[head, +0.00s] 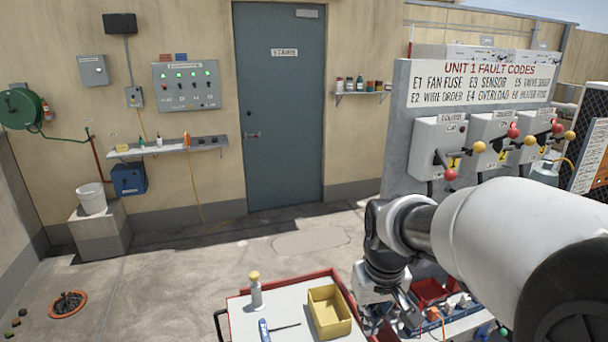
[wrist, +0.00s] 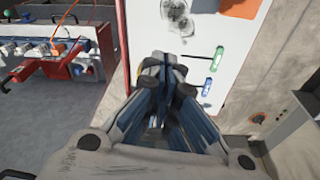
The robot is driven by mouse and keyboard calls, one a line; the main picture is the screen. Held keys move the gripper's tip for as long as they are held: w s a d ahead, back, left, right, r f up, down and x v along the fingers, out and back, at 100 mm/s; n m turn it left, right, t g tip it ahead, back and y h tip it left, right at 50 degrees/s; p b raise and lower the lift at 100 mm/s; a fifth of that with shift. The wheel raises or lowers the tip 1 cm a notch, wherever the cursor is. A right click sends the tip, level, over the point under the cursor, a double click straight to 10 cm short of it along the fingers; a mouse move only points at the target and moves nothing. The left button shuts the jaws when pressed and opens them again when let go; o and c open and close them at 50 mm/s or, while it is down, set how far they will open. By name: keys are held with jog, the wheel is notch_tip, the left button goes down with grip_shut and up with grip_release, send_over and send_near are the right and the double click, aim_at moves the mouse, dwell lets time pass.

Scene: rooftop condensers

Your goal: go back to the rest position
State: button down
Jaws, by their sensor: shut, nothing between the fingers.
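My gripper (wrist: 165,115) points down in the wrist view, its fingers closed together with nothing between them. In the head view my arm reaches in from the right, and the wrist hangs over the right end of the red-rimmed cart (head: 285,284). The gripper's fingertips are hard to make out there.
The cart holds a yellow bin (head: 329,311), a bottle with a yellow cap (head: 256,292) and a screwdriver (head: 278,328). Switch boxes with levers (head: 441,143) stand at the right under a fault-code sign (head: 482,84). The floor before the blue-grey door (head: 281,105) is open.

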jog(key=s+r+t, duration=0.1)
jog(key=s+r, duration=0.1)
jog(key=s, duration=0.8)
jog(key=s+d+r+m+t, duration=0.1)
jog(key=s+r, duration=0.2)
jog(key=s, duration=0.8)
jog(key=shift+d+m+t, duration=0.25)
jog(key=shift+m+t, duration=0.05)
